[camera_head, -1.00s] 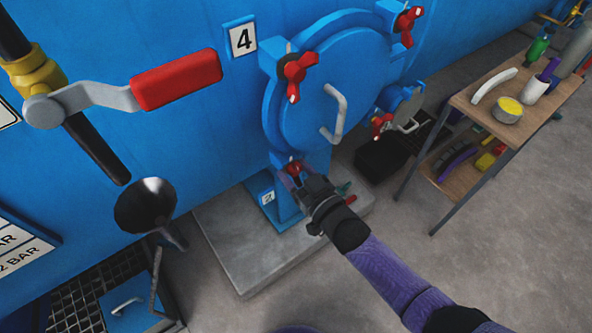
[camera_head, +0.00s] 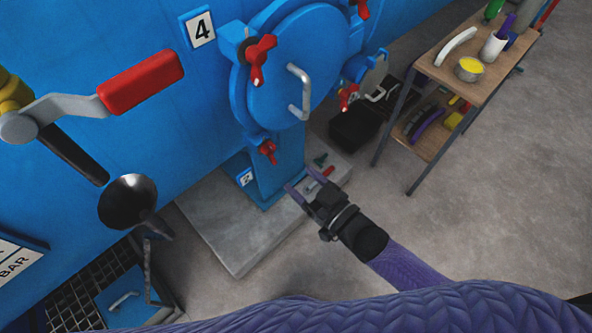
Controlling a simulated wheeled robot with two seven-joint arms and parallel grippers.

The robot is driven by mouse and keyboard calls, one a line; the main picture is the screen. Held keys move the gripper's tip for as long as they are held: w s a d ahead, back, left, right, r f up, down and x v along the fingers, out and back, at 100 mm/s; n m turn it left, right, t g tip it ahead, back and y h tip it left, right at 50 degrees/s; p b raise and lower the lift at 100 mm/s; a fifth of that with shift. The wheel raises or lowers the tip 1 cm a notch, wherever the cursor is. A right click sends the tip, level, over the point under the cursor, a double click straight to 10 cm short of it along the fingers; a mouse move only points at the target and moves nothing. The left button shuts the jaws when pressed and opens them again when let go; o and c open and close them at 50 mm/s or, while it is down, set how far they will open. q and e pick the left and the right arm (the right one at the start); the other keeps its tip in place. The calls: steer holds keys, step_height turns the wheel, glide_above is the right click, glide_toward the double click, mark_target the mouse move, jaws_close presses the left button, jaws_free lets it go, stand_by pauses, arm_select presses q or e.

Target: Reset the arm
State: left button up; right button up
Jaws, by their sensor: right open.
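My right gripper (camera_head: 304,187) is open and empty. It is in the middle of the view, over the front edge of the grey concrete slab and apart from the autoclave. My purple right arm runs from it down to the lower right, and a broad purple part of mine crosses the bottom of the view. The round blue autoclave door (camera_head: 292,68) is above the gripper, with a grey handle (camera_head: 299,91) on its face. A red clamp knob (camera_head: 267,151) sits at the door's lower edge, left of and above the gripper. My left gripper does not show.
A red-handled lever (camera_head: 142,82) and a black funnel (camera_head: 128,201) stick out from the blue wall at left. The concrete slab (camera_head: 235,240) lies below the door. A wooden shelf cart (camera_head: 462,88) with several items stands at upper right. The floor at right is clear.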

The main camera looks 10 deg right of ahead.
steer(key=s+d+f+m+g+h+b, duration=0.1)
steer(key=s+d+f+g+h, duration=0.25)
steer(key=f, duration=0.55)
steer(key=s+d+f+m+g+h+b, duration=0.15)
steer(key=s+d+f+h, duration=0.3)
steer(key=f, duration=0.55)
steer(key=s+d+f+m+g+h, duration=0.1)
steer(key=s+f+g, duration=0.3)
steer(key=s, duration=0.8)
steer(key=s+d+f+m+g+h, duration=0.1)
steer(key=s+d+f+g, duration=0.2)
steer(key=s, duration=0.8)
step_height(320, 180, down, 3)
steer(key=shift+s+f+g+h, duration=0.1)
steer(key=shift+s+g+h, duration=0.3)
steer(key=shift+g, duration=0.6)
